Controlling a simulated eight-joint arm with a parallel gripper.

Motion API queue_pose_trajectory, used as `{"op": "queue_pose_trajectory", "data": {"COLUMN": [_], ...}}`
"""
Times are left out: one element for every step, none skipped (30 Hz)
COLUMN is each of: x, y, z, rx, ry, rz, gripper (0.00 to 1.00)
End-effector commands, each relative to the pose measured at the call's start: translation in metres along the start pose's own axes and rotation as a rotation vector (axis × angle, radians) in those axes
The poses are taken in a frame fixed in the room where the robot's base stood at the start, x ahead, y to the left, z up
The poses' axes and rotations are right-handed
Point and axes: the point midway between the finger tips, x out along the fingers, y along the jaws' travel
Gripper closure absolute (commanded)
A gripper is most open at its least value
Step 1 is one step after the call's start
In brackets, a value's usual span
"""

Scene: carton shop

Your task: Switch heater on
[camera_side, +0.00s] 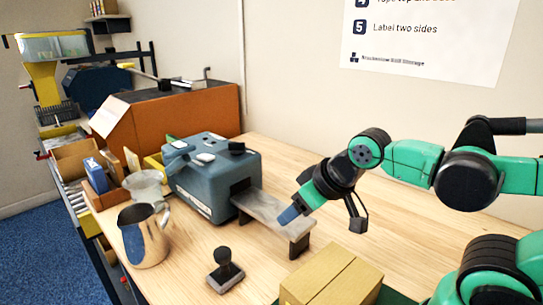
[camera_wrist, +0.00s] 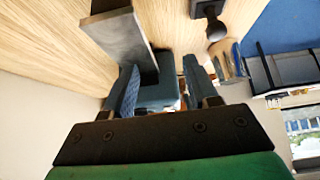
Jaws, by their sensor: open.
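The blue-grey machine (camera_side: 212,180) stands on the wooden bench in the side view, with pale buttons and a dark knob on top. It looks like the heater, but I cannot read its label or tell its switch state. A grey metal shelf (camera_side: 262,208) extends from its right side. My gripper (camera_side: 322,217) is open and empty, above and to the right of this shelf, apart from the machine body. In the wrist view my gripper (camera_wrist: 163,88) shows both fingers apart, with the machine (camera_wrist: 157,98) partly hidden behind them and the shelf (camera_wrist: 122,40) above.
A steel jug (camera_side: 143,236) and a black stamp (camera_side: 225,272) stand in front of the machine. A closed carton (camera_side: 318,282) sits at the front, below my arm. A large orange-brown box (camera_side: 175,122) stands behind. Bare bench lies between stamp and shelf.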

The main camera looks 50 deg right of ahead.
Motion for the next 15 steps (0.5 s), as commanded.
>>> {"op": "queue_pose_trajectory", "data": {"x": [0.0, 0.0, 0.0, 0.0, 0.0, -0.001, -0.002, -0.003, -0.005, -0.007, -0.009, -0.011, -0.013, -0.015, -0.017], "y": [0.0, 0.0, 0.0, 0.0, 0.0, 0.0, 0.0, 0.0, 0.001, 0.001, 0.001, 0.002, 0.002, 0.002, 0.003], "z": [0.0, 0.0, 0.0, 0.0, -0.001, -0.004, -0.007, -0.012, -0.019, -0.026, -0.035, -0.047, -0.058, -0.069, -0.084], "rx": [0.0, 0.0, 0.0, 0.0, 0.0, 0.0, 0.0, 0.0, 0.0, 0.0, 0.0, 0.0, 0.0, 0.0, 0.001], "ry": [0.0, 0.0, 0.0, 0.0, 0.0, 0.0, 0.001, 0.001, 0.002, 0.002, 0.003, 0.004, 0.005, 0.006, 0.007], "rz": [0.0, 0.0, 0.0, 0.0, 0.0, 0.0, 0.0, 0.0, 0.0, 0.0, 0.0, 0.0, 0.0, 0.0, -0.001], "gripper": [0.47, 0.47, 0.56, 0.64, 0.73, 0.84, 0.93, 1.0, 1.0, 1.0, 1.0, 1.0, 1.0, 1.0, 1.0]}}
